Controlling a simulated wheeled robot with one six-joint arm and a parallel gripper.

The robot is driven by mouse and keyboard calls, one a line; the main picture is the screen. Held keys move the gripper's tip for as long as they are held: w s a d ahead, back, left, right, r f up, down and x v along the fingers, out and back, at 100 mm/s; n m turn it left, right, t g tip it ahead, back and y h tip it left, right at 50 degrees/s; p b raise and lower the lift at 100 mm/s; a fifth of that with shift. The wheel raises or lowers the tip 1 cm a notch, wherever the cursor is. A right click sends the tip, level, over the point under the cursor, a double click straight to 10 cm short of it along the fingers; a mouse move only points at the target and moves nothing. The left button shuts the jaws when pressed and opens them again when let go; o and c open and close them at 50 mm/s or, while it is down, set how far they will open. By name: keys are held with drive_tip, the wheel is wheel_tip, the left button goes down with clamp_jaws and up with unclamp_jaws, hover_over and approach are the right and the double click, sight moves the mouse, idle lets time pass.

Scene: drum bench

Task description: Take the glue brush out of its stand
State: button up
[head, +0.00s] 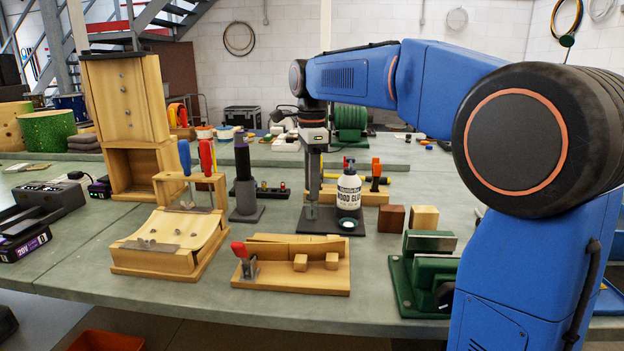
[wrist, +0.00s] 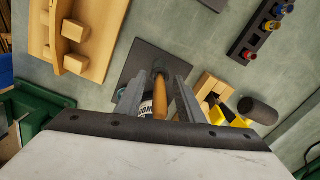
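The glue brush (wrist: 160,103) shows in the wrist view as an orange-brown handle with a dark end, between my two grey fingers. My gripper (wrist: 159,80) is open around the handle, with a gap visible on each side. In the head view my gripper (head: 312,195) points down over the dark stand plate (head: 318,222), which also shows in the wrist view (wrist: 148,57). The brush is mostly hidden there by my fingers. The white wood glue bottle (head: 348,192) stands on the plate just right of my gripper; in the wrist view it is partly hidden behind my fingers.
A clamped wooden jig (head: 293,268) lies in front of the stand, and a green vise (head: 420,270) is at front right. Two wooden blocks (head: 391,219) stand right of the bottle. A dark post (head: 244,180) stands to the left. A tool rack (wrist: 262,30) is nearby.

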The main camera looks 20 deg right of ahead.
clamp_jaws()
wheel_tip(320, 180, up, 10)
drive_tip(key=shift+r, duration=0.1)
idle(0.5)
